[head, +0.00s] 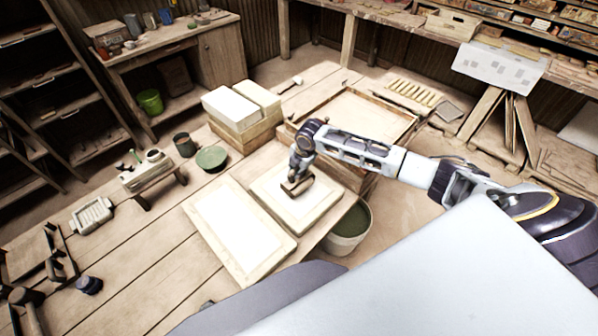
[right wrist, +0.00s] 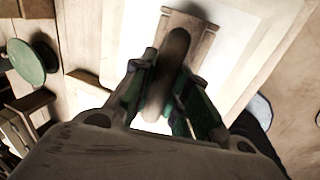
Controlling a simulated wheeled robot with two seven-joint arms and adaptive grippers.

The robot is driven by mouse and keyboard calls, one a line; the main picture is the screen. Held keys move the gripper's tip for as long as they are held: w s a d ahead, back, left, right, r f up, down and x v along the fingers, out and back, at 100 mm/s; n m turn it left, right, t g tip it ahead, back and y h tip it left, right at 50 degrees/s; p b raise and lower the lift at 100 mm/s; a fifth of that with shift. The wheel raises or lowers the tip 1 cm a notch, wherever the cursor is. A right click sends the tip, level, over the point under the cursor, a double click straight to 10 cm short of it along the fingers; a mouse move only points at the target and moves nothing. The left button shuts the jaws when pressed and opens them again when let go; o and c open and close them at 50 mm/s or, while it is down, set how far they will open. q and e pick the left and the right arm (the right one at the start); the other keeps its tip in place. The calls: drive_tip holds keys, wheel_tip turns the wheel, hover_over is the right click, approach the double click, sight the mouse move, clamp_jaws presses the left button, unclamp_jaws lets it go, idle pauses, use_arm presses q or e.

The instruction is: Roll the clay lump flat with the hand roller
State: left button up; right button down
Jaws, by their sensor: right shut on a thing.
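My right gripper (head: 299,172) is over the right-hand framed white board (head: 318,207) in the head view. In the right wrist view its green-lined fingers (right wrist: 166,100) are shut on the dark, rounded handle of the hand roller (right wrist: 176,50). The roller's brown wooden part (head: 297,187) is low over the white surface; I cannot tell whether it touches it. I cannot make out a separate clay lump; the gripper and roller hide part of the board. My left gripper is not in view.
A second framed white board (head: 240,228) lies to the left. White blocks (head: 240,104) stand behind, near a green bowl (head: 212,158). A grey bucket (head: 348,230) stands at the right by the board. A shallow wooden tray (head: 362,118) is behind my right arm.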

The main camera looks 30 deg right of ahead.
drive_tip(key=shift+w+a+f, duration=0.15)
drive_tip(key=shift+w+f, duration=0.1)
drive_tip(key=shift+w, duration=0.1)
drive_tip(key=shift+f, duration=0.1)
idle(0.3)
drive_tip(key=shift+w, duration=0.1)
drive_tip(key=shift+w+a+b, duration=0.25)
drive_tip(key=shift+w+b, duration=0.1)
drive_tip(key=shift+w, duration=0.4)
drive_tip(key=shift+s, duration=0.15)
drive_tip(key=shift+s+d+r+p, duration=0.15)
drive_tip(key=shift+s+p, duration=0.15)
drive_tip(key=shift+s, duration=0.1)
drive_tip(key=shift+s+d+r+p, duration=0.1)
drive_tip(key=shift+s+d+p, duration=0.05)
drive_tip(key=shift+s+p, duration=0.2)
drive_tip(key=shift+w, duration=0.1)
